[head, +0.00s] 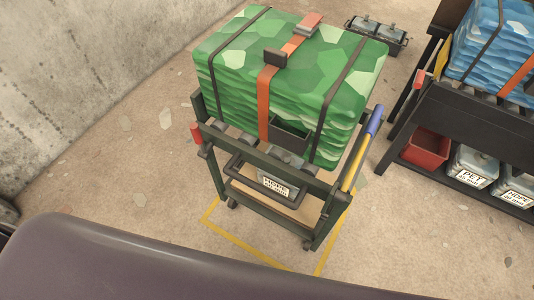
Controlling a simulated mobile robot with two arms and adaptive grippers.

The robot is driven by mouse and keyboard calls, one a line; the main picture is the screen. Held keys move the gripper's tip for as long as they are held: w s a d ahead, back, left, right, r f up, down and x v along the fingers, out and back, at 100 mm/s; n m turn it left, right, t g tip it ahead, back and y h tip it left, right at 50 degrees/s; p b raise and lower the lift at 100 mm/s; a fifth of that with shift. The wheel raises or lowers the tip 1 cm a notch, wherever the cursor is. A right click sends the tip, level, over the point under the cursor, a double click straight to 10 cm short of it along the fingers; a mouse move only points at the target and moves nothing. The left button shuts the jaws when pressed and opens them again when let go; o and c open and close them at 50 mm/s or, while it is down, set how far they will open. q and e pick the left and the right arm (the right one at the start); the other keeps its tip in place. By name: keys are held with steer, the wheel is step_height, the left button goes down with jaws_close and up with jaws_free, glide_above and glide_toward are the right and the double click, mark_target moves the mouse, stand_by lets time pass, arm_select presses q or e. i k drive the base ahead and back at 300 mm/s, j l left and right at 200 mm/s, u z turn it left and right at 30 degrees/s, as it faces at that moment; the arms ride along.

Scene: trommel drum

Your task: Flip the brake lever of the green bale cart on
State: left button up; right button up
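The green bale cart (326,226) is a dark frame on casters in the middle of the head view. It carries a faceted green bale (225,62) bound with dark straps and an orange strap (264,103). A short lever with a red grip (196,133) stands upright at the cart's front left corner. A longer yellow bar with a blue grip (375,121) slants up at its right side. I cannot tell for sure which of the two is the brake lever. Neither of my grippers is in view.
A dark rack (455,127) with a blue bale (483,52), a red bin (425,148) and labelled containers (472,165) stands at the right. Yellow floor lines (243,243) run around the cart. A concrete wall (80,80) is at the left, with open floor between.

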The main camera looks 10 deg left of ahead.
mark_target(195, 128)
steer(key=u, duration=1.05)
steer(key=k+j, duration=0.05)
steer(key=j, duration=0.05)
